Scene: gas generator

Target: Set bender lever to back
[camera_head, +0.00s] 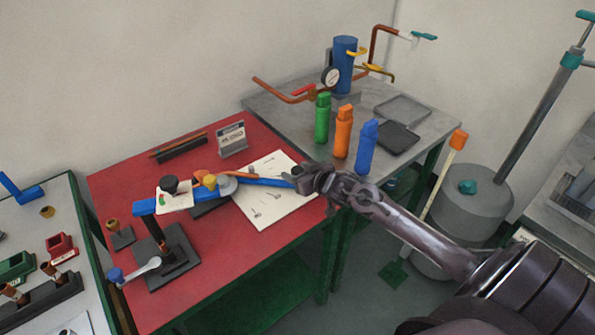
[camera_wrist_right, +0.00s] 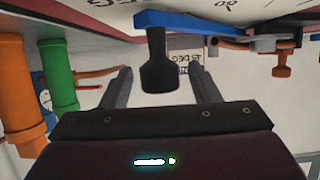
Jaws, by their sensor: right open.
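The bender on the red table has a blue lever (camera_head: 262,181) running right from a grey disc (camera_head: 228,186). In the right wrist view the lever (camera_wrist_right: 180,22) carries a dark knob (camera_wrist_right: 157,65) at its end. My right gripper (camera_head: 303,181) is at this right end of the lever. It is open, and in the wrist view its two fingers (camera_wrist_right: 160,76) stand on either side of the knob, with gaps between. In the head view the gripper hides the knob. My left gripper is not in view.
Green (camera_head: 322,118), orange (camera_head: 343,130) and blue (camera_head: 367,145) bottles stand on the grey table behind the right gripper. A paper sheet (camera_head: 268,210) lies below the lever. A dark stand (camera_head: 178,262) is at the red table's front left.

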